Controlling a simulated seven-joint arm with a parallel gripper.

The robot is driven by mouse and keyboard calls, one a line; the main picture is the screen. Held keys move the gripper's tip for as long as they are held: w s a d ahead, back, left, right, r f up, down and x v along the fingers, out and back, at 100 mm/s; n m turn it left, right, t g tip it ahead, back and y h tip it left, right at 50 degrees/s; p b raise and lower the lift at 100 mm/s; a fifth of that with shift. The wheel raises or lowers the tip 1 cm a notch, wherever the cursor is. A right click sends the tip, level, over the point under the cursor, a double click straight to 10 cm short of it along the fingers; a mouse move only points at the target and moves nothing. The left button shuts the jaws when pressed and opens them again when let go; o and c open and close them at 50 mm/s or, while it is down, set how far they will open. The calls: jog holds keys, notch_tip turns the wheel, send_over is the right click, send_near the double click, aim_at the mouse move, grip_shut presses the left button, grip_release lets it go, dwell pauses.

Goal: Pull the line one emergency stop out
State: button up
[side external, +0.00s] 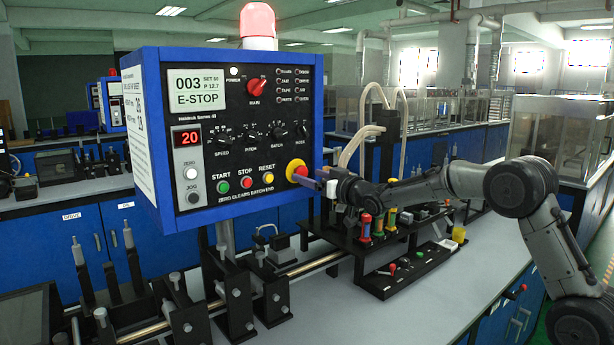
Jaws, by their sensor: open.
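The emergency stop (298,170) is a red button head on a yellow collar at the lower right of the blue-framed control panel (237,209). The fingers overlap the button's lower right side in this view. I cannot tell whether they touch it or straddle it. How far the button stands out is too small to tell.
Green START (223,187), red STOP (247,182) and yellow RESET (269,179) buttons sit left of the emergency stop. A red beacon (258,22) tops the panel. A rail with black brackets (234,290) runs below. Tubes and a black stand are behind my gripper.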

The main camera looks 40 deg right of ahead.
jog(key=shift+w, duration=1.05)
jog(key=shift+c, duration=0.3)
grip_shut()
